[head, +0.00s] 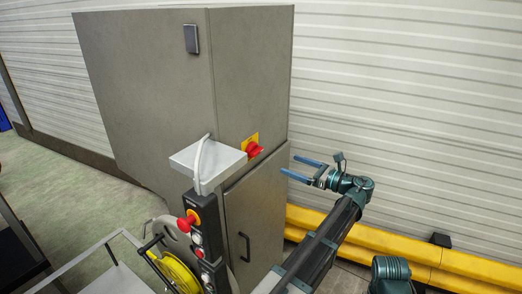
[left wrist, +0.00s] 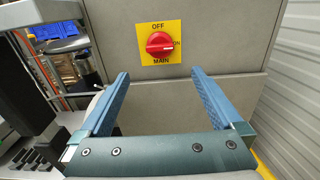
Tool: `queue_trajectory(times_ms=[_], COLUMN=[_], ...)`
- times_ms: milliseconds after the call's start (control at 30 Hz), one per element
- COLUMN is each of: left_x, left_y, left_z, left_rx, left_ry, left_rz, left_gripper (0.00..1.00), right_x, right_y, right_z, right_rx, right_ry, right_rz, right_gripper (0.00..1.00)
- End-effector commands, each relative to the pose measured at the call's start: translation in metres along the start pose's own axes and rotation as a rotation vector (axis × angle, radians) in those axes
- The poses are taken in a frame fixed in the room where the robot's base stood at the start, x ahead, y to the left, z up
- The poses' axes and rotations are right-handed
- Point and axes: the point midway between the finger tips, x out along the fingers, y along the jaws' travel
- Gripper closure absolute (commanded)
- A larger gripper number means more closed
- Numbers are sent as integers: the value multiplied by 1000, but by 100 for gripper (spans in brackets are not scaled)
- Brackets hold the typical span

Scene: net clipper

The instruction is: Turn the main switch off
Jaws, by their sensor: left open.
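The main switch is a red rotary knob (head: 254,149) on a yellow plate on the grey cabinet's narrow side. In the left wrist view the knob (left wrist: 159,45) sits between the words OFF above and MAIN below. Its handle lies about level, with a pale mark toward ON at the right. My left gripper (head: 291,166) is open and empty, to the right of the switch and apart from it. In the left wrist view its blue fingers (left wrist: 160,74) stand on either side, just below the knob. My right gripper does not show.
The grey cabinet (head: 160,95) has a door with a black handle below the switch. A control post with a red button (head: 186,222) and a pale box (head: 207,160) stands in front. A yellow barrier (head: 380,240) runs along the white ribbed wall.

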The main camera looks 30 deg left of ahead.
Motion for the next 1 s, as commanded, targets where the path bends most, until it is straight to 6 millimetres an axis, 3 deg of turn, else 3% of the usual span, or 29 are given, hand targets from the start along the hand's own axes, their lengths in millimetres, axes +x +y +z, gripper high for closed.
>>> queue_trajectory(times_ms=[267,700,1000], left_x=[12,97,132], left_y=[0,0,0], left_z=[1,1,1], left_rx=[7,5,5], left_ry=[-5,-4,-4], left_rz=[2,3,1], left_gripper=[0,0,0], right_x=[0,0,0], right_y=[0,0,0], right_z=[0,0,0], right_rx=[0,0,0], right_ry=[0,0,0], right_rz=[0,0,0], right_gripper=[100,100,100])
